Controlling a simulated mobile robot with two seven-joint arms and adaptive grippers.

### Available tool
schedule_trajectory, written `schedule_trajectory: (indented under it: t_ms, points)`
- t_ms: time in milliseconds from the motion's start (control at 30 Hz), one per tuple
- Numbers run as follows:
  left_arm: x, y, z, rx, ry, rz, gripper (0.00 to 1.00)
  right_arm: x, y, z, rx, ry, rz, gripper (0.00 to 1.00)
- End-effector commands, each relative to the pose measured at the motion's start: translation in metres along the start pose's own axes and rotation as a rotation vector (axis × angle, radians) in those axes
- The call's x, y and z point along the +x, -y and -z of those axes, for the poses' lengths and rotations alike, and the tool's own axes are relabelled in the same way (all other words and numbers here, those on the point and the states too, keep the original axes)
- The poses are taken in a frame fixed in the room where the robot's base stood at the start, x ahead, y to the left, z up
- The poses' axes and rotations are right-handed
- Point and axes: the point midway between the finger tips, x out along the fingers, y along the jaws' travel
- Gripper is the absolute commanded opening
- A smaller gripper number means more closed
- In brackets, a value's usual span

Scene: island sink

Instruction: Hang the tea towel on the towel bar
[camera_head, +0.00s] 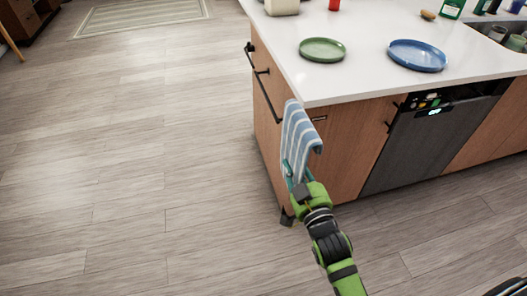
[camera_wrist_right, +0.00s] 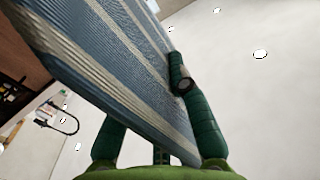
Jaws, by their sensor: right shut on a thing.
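The tea towel (camera_head: 300,135), blue and white striped, is upright beside the near left corner of the island in the head view. My right gripper (camera_head: 299,178) is shut on its lower part, with the rest of the cloth standing above the fingers. In the right wrist view the towel (camera_wrist_right: 110,60) runs between the green fingers (camera_wrist_right: 160,140) and fills much of the picture. The black towel bar (camera_head: 267,98) is on the island's left side. The towel's upper part is close to the bar's near end; I cannot tell whether they touch. My left gripper is not in view.
The white island counter (camera_head: 365,85) holds a green plate (camera_head: 322,49) and a blue plate (camera_head: 417,55). A dishwasher (camera_head: 425,140) with a lit display is in the island's front. The wooden floor (camera_head: 130,150) left of the island is clear.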

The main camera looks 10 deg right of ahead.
Motion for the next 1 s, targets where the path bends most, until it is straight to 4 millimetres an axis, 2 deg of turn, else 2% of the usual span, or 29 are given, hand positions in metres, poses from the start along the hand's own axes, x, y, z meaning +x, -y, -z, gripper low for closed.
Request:
schedule_trajectory:
  t_ms: [33, 100, 200, 300, 400, 500, 600, 1000]
  points:
    - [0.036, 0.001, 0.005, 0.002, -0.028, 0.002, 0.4, 0.019, -0.003, -0.043, -0.005, -0.005, 0.005, 0.0]
    - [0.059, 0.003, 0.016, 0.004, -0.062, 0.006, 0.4, 0.041, -0.007, -0.076, -0.006, -0.006, 0.01, 0.0]
    - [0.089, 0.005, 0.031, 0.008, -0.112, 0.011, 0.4, 0.072, -0.015, -0.119, -0.006, -0.005, 0.011, 0.0]
    - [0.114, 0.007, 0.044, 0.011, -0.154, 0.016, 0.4, 0.1, -0.025, -0.153, -0.004, -0.006, 0.005, 0.0]
    - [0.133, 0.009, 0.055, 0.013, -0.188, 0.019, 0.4, 0.121, -0.035, -0.177, -0.002, -0.007, -0.002, 0.0]
    - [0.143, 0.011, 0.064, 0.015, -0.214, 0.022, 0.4, 0.136, -0.042, -0.192, 0.001, -0.007, -0.01, 0.0]
    - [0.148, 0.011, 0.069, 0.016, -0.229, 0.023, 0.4, 0.144, -0.047, -0.198, 0.004, -0.008, -0.014, 0.0]
    - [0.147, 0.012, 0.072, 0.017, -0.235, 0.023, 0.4, 0.147, -0.048, -0.198, 0.005, -0.005, -0.016, 0.0]
